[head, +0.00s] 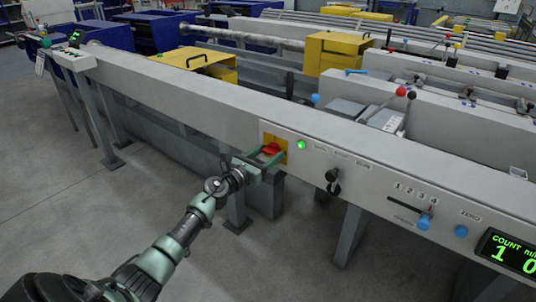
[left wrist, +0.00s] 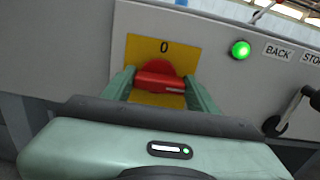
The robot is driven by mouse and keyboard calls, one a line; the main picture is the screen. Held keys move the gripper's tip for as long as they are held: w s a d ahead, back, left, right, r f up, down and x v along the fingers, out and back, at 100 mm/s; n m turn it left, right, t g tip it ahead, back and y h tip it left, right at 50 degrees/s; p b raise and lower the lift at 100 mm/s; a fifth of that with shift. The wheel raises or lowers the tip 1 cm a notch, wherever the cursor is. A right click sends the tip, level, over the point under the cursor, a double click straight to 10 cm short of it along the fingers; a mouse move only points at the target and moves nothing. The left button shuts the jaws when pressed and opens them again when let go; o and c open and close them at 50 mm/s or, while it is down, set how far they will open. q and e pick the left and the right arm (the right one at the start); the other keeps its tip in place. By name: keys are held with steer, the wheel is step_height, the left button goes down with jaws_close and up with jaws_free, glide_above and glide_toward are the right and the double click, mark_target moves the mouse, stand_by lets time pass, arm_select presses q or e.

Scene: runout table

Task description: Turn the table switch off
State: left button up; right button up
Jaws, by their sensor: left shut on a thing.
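The table switch is a red rotary knob (head: 271,149) on a yellow plate (head: 283,142), set in the front panel of the long grey table. In the left wrist view the red knob (left wrist: 160,78) has its grip bar lying nearly level, and the yellow plate (left wrist: 142,46) shows a "0" above it. My left gripper (head: 269,155) is shut on the knob, with one green finger at each side of it in the left wrist view (left wrist: 159,92). A green lamp (head: 301,145) to the right of the switch is lit. My right gripper is not in view.
Right of the lamp the panel carries a black lever (head: 332,180), a slide selector numbered 1 to 4 (head: 412,207), a blue button (head: 461,231) and a lit count display (head: 511,254). Yellow housings (head: 337,52) stand behind. The floor at the left is clear.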

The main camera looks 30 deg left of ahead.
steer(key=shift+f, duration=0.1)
arm_select(q)
steer(key=n, duration=0.2)
steer(key=shift+n+p, duration=0.3)
steer(key=shift+p, duration=0.1)
steer(key=n+p, duration=0.1)
steer(key=n, duration=0.5)
steer(key=shift+a+r+p, duration=0.1)
steer(key=shift+a+p, duration=0.1)
steer(key=shift+p, duration=0.2)
steer(key=n+p, duration=0.2)
steer(key=n, duration=0.5)
steer(key=shift+a, duration=0.1)
steer(key=shift+f+n+p, duration=0.2)
steer(key=shift+n+p, duration=0.35)
steer(key=shift+n, duration=0.55)
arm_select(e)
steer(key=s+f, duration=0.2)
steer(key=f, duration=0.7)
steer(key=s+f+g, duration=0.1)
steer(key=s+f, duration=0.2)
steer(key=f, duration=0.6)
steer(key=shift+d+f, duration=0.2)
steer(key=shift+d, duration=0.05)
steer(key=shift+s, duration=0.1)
arm_select(q)
steer(key=o, duration=1.4)
steer(key=shift+c, duration=0.2)
